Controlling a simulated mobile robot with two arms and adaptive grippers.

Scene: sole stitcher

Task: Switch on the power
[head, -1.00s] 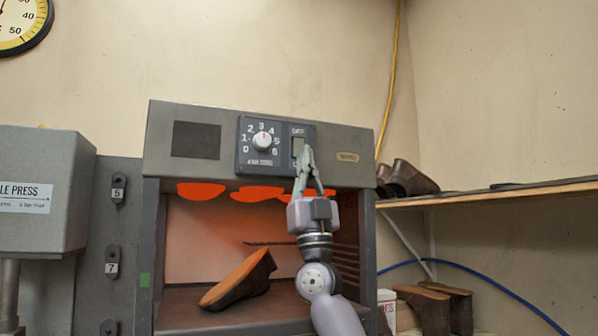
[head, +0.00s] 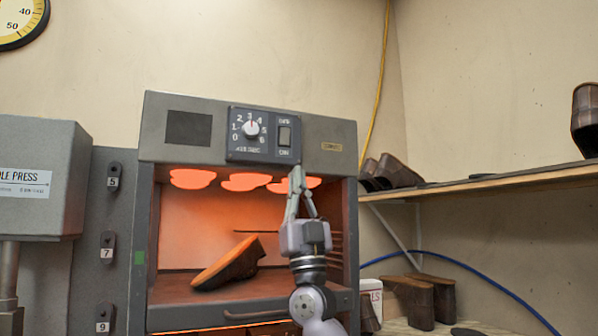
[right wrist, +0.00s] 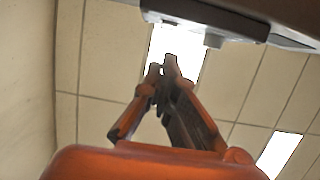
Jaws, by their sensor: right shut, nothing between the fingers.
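The power switch (head: 284,136) is a dark rocker on the right of the control panel (head: 262,152), on the front of the grey heater cabinet (head: 328,135). Its upper label is blurred and the lower one looks like "ON". The heating elements (head: 244,181) glow orange. My right gripper (head: 297,172) is shut and empty, its fingertips just below the panel and the switch. In the right wrist view its closed fingertips (right wrist: 168,66) point up, under the panel's edge (right wrist: 205,28). My left gripper is not in view.
A shoe (head: 228,264) rests tilted inside the cabinet. A white dial (head: 251,128) sits left of the switch. A press (head: 35,180) stands at the left. A wooden shelf (head: 480,186) with shoes (head: 388,172) is at the right.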

